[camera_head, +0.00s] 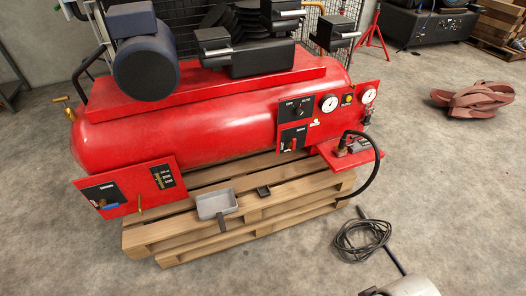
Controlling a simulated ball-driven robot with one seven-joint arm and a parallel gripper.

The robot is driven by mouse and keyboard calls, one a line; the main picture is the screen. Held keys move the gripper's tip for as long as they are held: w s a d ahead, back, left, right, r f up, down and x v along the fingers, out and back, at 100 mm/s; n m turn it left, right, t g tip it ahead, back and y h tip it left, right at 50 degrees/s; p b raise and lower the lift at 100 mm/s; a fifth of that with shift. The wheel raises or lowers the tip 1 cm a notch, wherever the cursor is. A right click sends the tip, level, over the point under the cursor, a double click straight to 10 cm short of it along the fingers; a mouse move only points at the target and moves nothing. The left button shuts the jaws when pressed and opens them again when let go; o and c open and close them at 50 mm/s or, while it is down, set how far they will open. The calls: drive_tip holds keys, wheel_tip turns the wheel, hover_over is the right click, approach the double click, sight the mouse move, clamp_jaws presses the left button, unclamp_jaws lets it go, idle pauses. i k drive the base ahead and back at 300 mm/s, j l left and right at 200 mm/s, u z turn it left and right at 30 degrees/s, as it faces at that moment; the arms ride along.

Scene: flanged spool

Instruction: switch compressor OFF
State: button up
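A red compressor (200,120) with a long horizontal tank sits on a wooden pallet. Its red front panel carries a black switch plate (291,105) with white lettering that seems to read OFF on the left and AUTO on the right. A small dark knob sits on this plate; its exact setting is too small to tell. Below it is a second black plate (288,141) with a small reddish control. Two round white gauges, a left one (329,103) and a right one (369,95), are to the right. My gripper is not recognisable in this view.
The pallet (190,245) juts out in front, with a grey tray (216,204) on it. A black hose (371,172) loops from a red side shelf (352,158). A coiled cable (360,240) lies on the floor.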

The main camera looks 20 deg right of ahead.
sight(298, 113)
drive_tip(key=i+j+z, duration=0.1)
drive_tip(key=i+z, duration=0.2)
drive_tip(key=i, duration=0.25)
drive_tip(key=i+j+z, duration=0.3)
drive_tip(key=i, duration=0.25)
